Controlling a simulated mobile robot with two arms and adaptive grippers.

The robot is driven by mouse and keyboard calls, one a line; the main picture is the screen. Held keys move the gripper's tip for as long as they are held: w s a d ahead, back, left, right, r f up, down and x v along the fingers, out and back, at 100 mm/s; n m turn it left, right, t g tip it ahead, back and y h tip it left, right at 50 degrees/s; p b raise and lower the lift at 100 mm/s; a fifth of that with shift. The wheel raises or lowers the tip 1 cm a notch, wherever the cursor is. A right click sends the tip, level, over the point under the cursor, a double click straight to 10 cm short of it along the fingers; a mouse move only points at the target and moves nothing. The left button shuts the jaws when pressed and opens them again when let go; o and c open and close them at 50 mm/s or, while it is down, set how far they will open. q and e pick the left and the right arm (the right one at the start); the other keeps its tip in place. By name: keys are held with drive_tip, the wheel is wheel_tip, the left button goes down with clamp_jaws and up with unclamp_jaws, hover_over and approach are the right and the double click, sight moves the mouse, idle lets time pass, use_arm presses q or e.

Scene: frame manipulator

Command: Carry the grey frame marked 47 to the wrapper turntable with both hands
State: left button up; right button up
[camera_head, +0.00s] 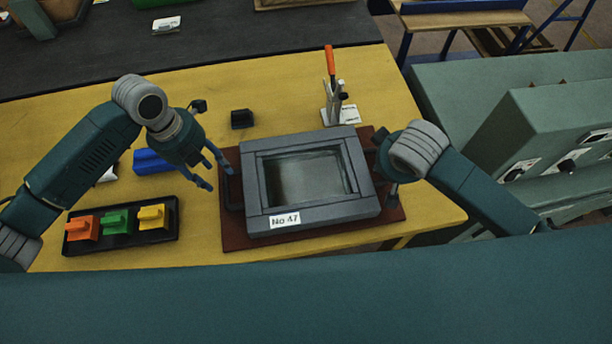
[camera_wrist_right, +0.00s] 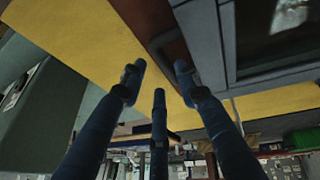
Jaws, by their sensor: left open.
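The grey frame (camera_head: 310,215), labelled "No 47", lies flat on a dark red board (camera_head: 240,238) on the yellow table. A dark handle (camera_head: 232,191) stands at its left side. My left gripper (camera_head: 218,178) is open and empty, its fingers just left of that handle. My right gripper (camera_head: 386,166) is at the frame's right side, partly hidden by its own wrist. In the right wrist view its fingers (camera_wrist_right: 158,72) are spread beside the frame (camera_wrist_right: 229,45), with nothing clearly between them. I cannot identify the wrapper turntable in these views.
A black tray (camera_head: 122,249) with orange, green and yellow pieces lies at the front left. A blue object (camera_head: 152,161) and a small black block (camera_head: 242,119) are behind it. A toggle clamp with an orange handle (camera_head: 330,60) stands behind the frame. A green machine (camera_head: 560,130) is at right.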

use_arm(q)
drive_tip(key=f, duration=0.2)
drive_tip(key=d+f, duration=0.1)
drive_tip(key=f, duration=0.2)
drive_tip(key=shift+w, duration=0.1)
use_arm(e)
drive_tip(key=x, duration=0.5)
drive_tip(key=shift+w+f, duration=0.1)
drive_tip(key=shift+f, duration=0.05)
use_arm(q)
drive_tip(key=shift+c, duration=0.5)
use_arm(e)
drive_tip(key=shift+c, duration=0.5)
use_arm(q)
drive_tip(key=c, duration=0.8)
use_arm(e)
clamp_jaws()
use_arm(q)
clamp_jaws()
